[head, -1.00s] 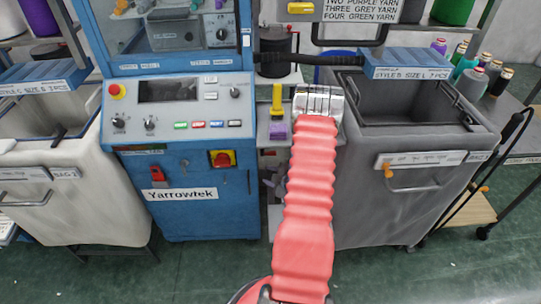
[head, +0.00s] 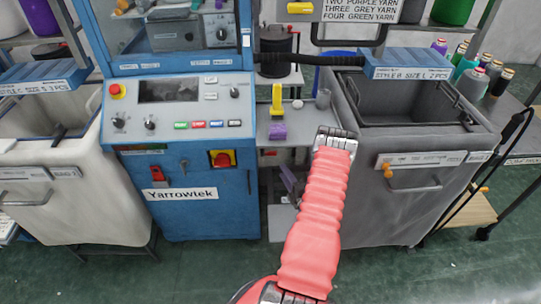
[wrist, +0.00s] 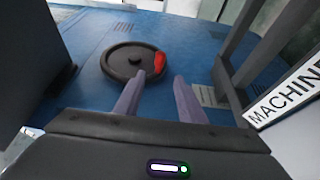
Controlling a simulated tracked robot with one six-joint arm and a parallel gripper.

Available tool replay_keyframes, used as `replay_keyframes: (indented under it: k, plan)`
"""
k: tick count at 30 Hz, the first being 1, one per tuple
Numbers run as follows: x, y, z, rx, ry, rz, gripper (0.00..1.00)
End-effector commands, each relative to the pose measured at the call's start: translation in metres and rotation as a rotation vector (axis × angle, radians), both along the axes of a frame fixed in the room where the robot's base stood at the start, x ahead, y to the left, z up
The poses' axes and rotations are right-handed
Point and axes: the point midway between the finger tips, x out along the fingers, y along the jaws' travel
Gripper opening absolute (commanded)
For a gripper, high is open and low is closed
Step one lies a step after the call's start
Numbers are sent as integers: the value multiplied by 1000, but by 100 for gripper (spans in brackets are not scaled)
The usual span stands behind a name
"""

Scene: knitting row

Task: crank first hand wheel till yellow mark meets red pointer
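A dark round hand wheel (wrist: 122,62) with a central hub is on a blue machine face in the wrist view. A red piece (wrist: 159,61) sits at its right rim; I cannot tell whether it is the pointer or part of the wheel. No yellow mark shows on the wheel. My gripper (wrist: 160,77) is open, with its two purple-grey fingers apart and nothing between them. The left fingertip overlaps the wheel's lower right rim in the picture; contact cannot be told. In the head view the wheel is not visible.
The blue Yarrowtek machine (head: 210,205) stands left of my arm, with a red-and-yellow switch (head: 222,159). A grey bin (head: 410,215) stands close on the right. A MACHINE sign (wrist: 290,95) is right of my gripper.

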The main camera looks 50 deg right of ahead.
Motion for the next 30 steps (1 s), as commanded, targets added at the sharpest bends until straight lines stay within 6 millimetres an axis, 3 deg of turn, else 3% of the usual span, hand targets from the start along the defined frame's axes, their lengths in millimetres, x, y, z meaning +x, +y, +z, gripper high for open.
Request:
replay_keyframes:
  k: [8,30]
  plan:
    - [15,-8,0,-2,0,1,36]
    - [111,-56,-1,0,1,-1,36]
